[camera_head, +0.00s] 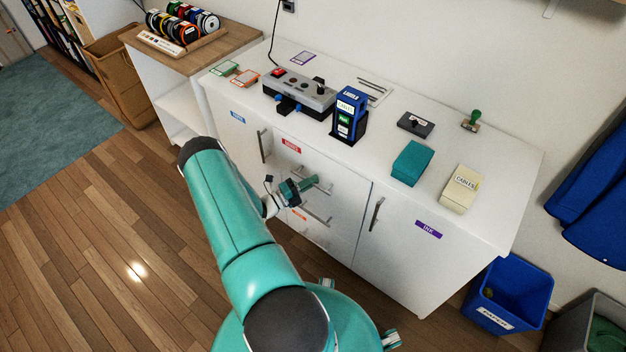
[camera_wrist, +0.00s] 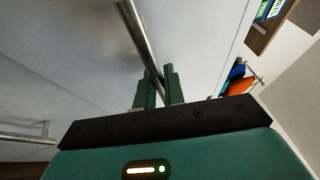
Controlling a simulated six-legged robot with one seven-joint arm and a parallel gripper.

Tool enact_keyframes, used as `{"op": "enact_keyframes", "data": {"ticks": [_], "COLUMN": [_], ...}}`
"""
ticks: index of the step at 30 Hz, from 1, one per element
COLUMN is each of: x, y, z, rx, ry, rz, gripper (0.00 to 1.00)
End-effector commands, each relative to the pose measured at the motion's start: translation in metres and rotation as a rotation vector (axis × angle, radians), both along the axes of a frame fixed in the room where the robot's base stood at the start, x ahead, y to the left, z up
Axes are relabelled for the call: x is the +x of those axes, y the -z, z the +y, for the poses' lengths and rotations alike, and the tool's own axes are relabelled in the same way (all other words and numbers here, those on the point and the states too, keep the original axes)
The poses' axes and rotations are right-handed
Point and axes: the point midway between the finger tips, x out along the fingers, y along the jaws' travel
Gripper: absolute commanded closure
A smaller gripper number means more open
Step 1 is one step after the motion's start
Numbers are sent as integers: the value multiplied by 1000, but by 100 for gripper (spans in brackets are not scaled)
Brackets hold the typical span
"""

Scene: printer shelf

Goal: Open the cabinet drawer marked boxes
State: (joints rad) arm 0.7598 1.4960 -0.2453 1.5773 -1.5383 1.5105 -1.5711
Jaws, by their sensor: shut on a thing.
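The white cabinet (camera_head: 349,172) has a stack of drawers in its middle. A red label (camera_head: 291,146) on the top drawer front appears to read boxes, though the print is small. That drawer front looks flush with the cabinet. My gripper (camera_head: 303,187) is at the top drawer's handle, below and right of the red label. In the wrist view, my gripper (camera_wrist: 159,88) has its two green fingers closed around a round metal handle bar (camera_wrist: 140,38). The bar runs diagonally between the fingertips. My gripper partly hides the handle in the head view.
Below is another drawer handle (camera_head: 317,214) with an orange label (camera_head: 299,214). Door handles stand at left (camera_head: 264,146) and right (camera_head: 377,214). A blue bin (camera_head: 512,290) stands right; wooden floor is clear left.

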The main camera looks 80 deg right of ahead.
Motion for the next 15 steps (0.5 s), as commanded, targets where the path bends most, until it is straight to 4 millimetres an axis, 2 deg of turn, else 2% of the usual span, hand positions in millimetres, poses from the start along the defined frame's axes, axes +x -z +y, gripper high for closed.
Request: {"op": "enact_keyframes", "data": {"ticks": [8,15], "x": [29,58], "y": [0,0], "z": [61,132], "rx": [1,1], "ry": [-8,-8], "rz": [2,3], "gripper": [100,100]}}
